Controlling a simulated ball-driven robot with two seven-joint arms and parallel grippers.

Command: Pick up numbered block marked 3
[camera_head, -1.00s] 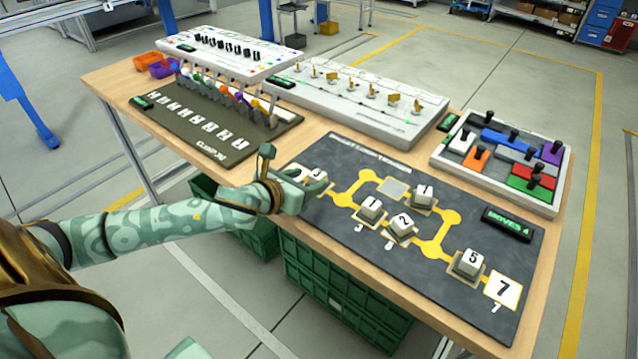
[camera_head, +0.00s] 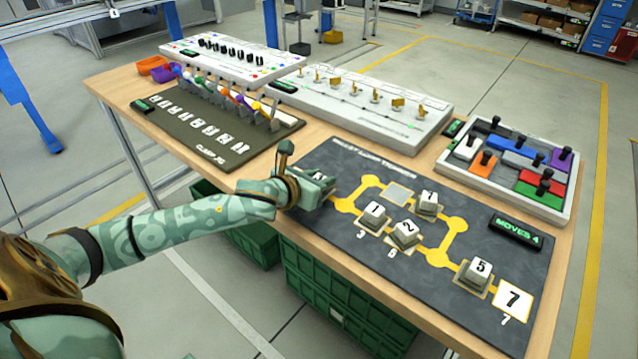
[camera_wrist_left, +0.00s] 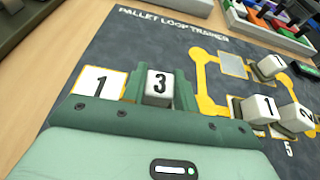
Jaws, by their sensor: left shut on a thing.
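The white block marked 3 (camera_wrist_left: 158,86) sits between the green fingers of my left gripper (camera_wrist_left: 158,95) in the left wrist view, its number facing up. The gripper is shut on it. In the head view my left gripper (camera_head: 318,187) is at the left end of the dark loop board (camera_head: 345,232) and hides most of the block. I cannot tell whether the block still touches the board. My right gripper is not in view.
A square printed 1 (camera_wrist_left: 101,83) lies beside the gripper. Other numbered blocks, such as 2 (camera_head: 405,231) and 5 (camera_head: 478,270), stand on the board to the right. A sliding-block tray (camera_head: 545,205) and a lever panel (camera_head: 225,135) stand behind.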

